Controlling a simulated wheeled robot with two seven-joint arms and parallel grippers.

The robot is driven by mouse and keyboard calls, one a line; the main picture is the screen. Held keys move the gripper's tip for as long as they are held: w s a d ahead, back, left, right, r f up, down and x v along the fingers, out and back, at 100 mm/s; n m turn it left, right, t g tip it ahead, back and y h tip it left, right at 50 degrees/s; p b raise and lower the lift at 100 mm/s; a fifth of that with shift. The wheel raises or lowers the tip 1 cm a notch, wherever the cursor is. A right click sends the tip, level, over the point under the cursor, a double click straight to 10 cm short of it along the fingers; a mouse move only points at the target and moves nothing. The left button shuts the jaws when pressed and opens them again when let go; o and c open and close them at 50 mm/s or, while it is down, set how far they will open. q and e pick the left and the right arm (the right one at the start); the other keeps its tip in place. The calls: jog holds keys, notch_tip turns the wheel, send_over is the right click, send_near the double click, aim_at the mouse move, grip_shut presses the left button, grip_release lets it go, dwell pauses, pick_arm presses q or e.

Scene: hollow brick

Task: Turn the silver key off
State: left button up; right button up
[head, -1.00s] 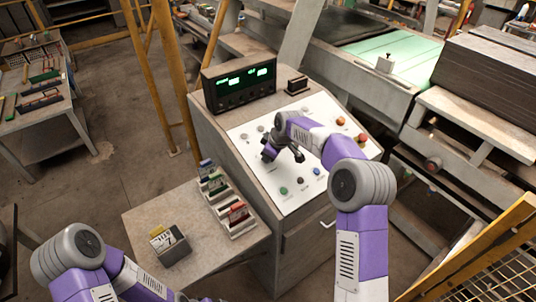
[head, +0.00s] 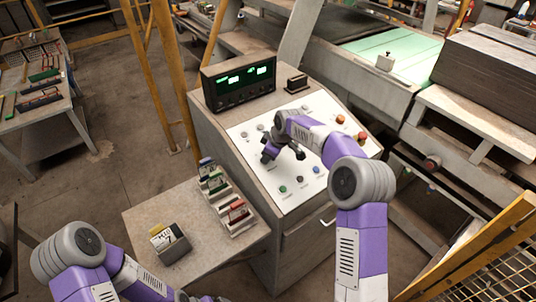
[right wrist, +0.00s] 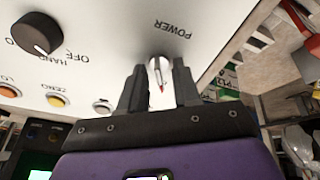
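The silver key (right wrist: 158,72) shows in the right wrist view on the white panel beside the POWER label, a bright metal piece with a red mark. My right gripper (right wrist: 160,88) is open, with one dark finger on each side of the key and a small gap visible. In the head view my right gripper (head: 283,153) is over the left middle of the sloped control panel (head: 250,150), and it hides the key there. My left arm lies low at the left of the head view. Its gripper is at most partly visible at the bottom edge, too little to judge.
A black knob (right wrist: 38,33) marked OFF and HAND and coloured buttons share the panel. A display box (head: 238,80) with green digits stands at the panel's top. A side table (head: 190,215) with small racks and a block stands left of the console.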

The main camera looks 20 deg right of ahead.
jog(key=v, duration=0.7)
jog(key=shift+r, duration=0.3)
jog(key=shift+d, duration=0.1)
